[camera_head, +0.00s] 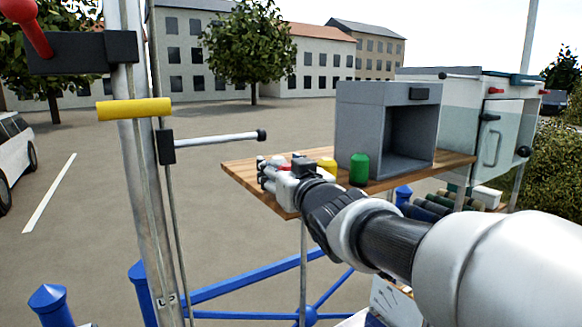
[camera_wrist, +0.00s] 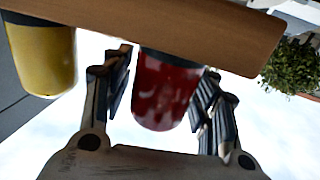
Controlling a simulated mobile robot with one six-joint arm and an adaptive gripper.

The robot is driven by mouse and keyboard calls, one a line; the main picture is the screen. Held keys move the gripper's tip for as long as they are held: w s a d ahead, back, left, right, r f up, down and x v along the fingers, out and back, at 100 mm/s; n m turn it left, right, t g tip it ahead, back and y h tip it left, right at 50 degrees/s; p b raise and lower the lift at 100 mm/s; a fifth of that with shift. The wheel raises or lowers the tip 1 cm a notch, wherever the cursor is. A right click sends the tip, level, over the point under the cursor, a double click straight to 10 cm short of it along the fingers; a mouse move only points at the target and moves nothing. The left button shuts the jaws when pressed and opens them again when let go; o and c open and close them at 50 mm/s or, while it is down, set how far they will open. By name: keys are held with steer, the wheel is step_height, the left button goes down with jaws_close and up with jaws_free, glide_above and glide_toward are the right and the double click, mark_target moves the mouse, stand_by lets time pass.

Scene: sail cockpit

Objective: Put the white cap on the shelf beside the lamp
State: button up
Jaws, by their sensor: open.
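My gripper (camera_head: 268,172) is at the left end of the wooden shelf (camera_head: 240,178). In the wrist view, which looks upside down, my open fingers (camera_wrist: 163,95) stand on either side of a dark red cylinder (camera_wrist: 165,88) on the shelf board (camera_wrist: 150,25). I cannot tell whether they touch it. A yellow cylinder (camera_wrist: 42,58) stands beside it; in the head view it shows behind my wrist (camera_head: 326,165). A green cylinder (camera_head: 359,169) stands further right. I cannot make out a white cap or a lamp for certain in either view.
A grey open-fronted box (camera_head: 357,115) stands on the shelf behind the green cylinder. A pale cabinet with a glass door (camera_head: 493,133) is to its right. A metal post (camera_head: 133,180) with a yellow handle (camera_head: 134,109) rises at left. Blue rails (camera_head: 245,281) run below the shelf.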

steer(key=v, duration=0.9)
steer(key=s+d+f+m+g+h, duration=0.4)
steer(key=s+d+f+g+h, duration=0.25)
steer(key=s+d+f, duration=0.7)
steer(key=s+d+f+g, duration=0.1)
steer(key=s+f+g, duration=0.4)
steer(key=s+f, duration=0.7)
steer(key=s, duration=0.3)
steer(key=shift+d+f, duration=0.25)
steer(key=shift+f, duration=0.05)
steer(key=shift+f+g, duration=0.1)
steer(key=shift+g, duration=0.15)
step_height(320, 180, down, 17)
steer(key=b, duration=1.7)
